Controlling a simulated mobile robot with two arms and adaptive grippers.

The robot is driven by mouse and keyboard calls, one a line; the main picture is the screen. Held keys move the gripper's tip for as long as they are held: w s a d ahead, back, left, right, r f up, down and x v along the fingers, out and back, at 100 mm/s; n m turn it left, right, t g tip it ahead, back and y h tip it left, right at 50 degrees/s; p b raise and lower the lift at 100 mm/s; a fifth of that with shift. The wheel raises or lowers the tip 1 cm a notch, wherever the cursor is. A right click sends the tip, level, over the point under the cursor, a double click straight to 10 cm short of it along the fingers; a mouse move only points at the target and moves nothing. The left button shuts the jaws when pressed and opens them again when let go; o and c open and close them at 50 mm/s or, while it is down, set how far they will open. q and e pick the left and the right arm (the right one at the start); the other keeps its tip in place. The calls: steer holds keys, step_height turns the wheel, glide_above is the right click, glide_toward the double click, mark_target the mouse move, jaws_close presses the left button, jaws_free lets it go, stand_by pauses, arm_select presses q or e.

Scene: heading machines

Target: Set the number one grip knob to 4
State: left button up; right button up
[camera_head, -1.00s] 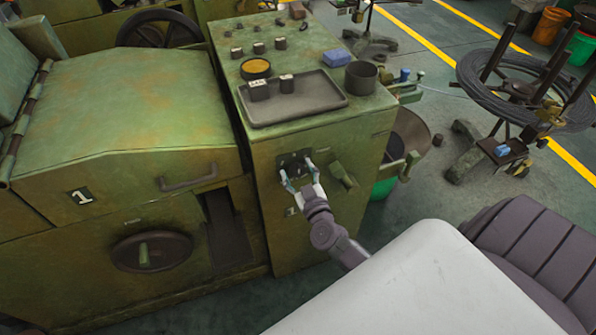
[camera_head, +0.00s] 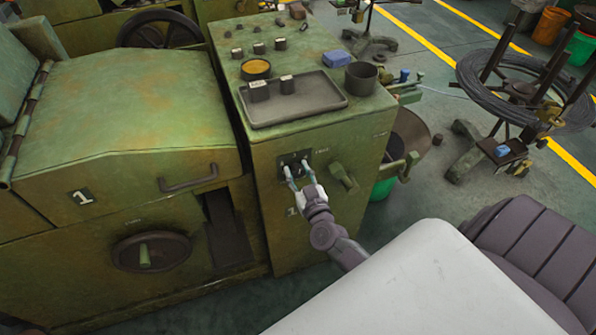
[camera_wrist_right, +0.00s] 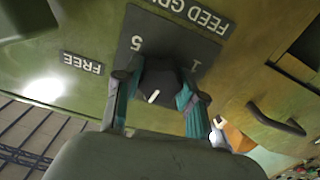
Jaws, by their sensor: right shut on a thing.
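The dark grip knob (camera_wrist_right: 160,77) sits on a dark plate (camera_wrist_right: 131,47) lettered "FEED GR…", with the numerals 5 and 1 visible. A short white mark shows on the knob's near edge. Other numerals are not visible. In the head view the plate (camera_head: 294,158) is on the front of the green cabinet marked 1. My right gripper (camera_head: 297,172) reaches up to it from below; its fingers lie on both sides of the knob and are shut on it. The fingers also show in the wrist view (camera_wrist_right: 159,92). My left gripper is not in view.
A lever (camera_head: 343,178) sticks out just right of the plate. A grey tray (camera_head: 318,104) with small blocks and a dark cup (camera_head: 361,78) are on the cabinet top. A handwheel (camera_head: 152,251) is at lower left. A "FREE" label (camera_wrist_right: 82,62) is beside the plate.

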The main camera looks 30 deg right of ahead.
steer(key=m, duration=0.9)
steer(key=shift+m, duration=0.4)
stand_by(0.4)
steer(key=o, duration=1.1)
steer(key=shift+o, duration=0.2)
steer(key=shift+s, duration=0.2)
steer(key=v, duration=1.1)
steer(key=shift+s, duration=0.3)
